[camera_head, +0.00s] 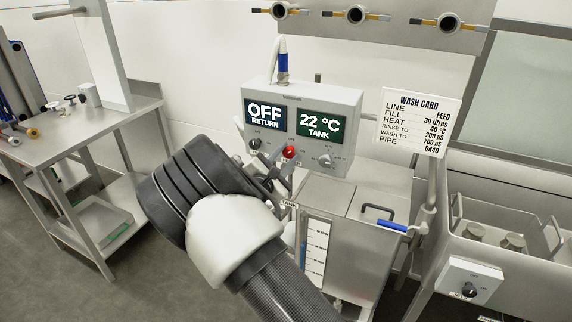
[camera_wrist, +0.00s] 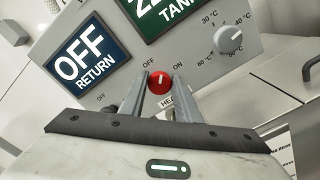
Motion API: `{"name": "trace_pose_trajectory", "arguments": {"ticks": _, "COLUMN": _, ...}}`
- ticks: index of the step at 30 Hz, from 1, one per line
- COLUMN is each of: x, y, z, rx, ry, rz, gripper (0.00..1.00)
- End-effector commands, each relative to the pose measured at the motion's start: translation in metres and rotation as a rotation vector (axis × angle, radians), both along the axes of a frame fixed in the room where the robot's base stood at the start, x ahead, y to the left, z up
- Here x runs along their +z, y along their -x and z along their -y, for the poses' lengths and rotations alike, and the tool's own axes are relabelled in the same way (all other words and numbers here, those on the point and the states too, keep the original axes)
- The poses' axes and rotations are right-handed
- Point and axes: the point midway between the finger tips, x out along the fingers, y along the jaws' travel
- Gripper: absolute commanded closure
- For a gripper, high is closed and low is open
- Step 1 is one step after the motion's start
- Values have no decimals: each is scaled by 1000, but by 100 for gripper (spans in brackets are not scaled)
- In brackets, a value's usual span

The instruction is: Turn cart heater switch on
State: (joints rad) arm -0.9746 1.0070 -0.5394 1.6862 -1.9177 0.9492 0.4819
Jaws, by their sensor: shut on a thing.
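The cart's control box (camera_head: 330,100) shows a blue OFF RETURN display and a green 22 °C TANK display. The red heater switch (camera_wrist: 160,82) sits between OFF and ON marks, above a partly hidden HEA label. Its white pointer mark points roughly up, toward the displays. It also shows as a red knob in the head view (camera_head: 289,152). My gripper (camera_wrist: 161,88) has its two fingers on either side of the red switch, shut on it. In the head view my gripper (camera_head: 281,166) is partly hidden by my wrist.
A temperature dial (camera_wrist: 229,39) is right of the switch, and a black knob (camera_head: 255,144) left. A wash card (camera_head: 418,120) hangs to the right. Below are the steel tank (camera_head: 345,215) and a blue-handled valve (camera_head: 392,226). A steel table (camera_head: 85,135) stands at left.

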Motion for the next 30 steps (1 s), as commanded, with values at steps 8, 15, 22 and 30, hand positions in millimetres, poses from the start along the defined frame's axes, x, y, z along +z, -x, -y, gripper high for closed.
{"name": "trace_pose_trajectory", "arguments": {"ticks": 8, "x": -10, "y": 0, "z": 1, "rx": 0, "ry": -252, "rz": 91, "gripper": 93}}
{"name": "trace_pose_trajectory", "arguments": {"ticks": 15, "x": -11, "y": 0, "z": 1, "rx": -1, "ry": -459, "rz": 168, "gripper": 93}}
{"name": "trace_pose_trajectory", "arguments": {"ticks": 22, "x": -8, "y": 1, "z": 1, "rx": 0, "ry": -620, "rz": 225, "gripper": 93}}
{"name": "trace_pose_trajectory", "arguments": {"ticks": 30, "x": -6, "y": 1, "z": 1, "rx": 0, "ry": -736, "rz": 266, "gripper": 93}}
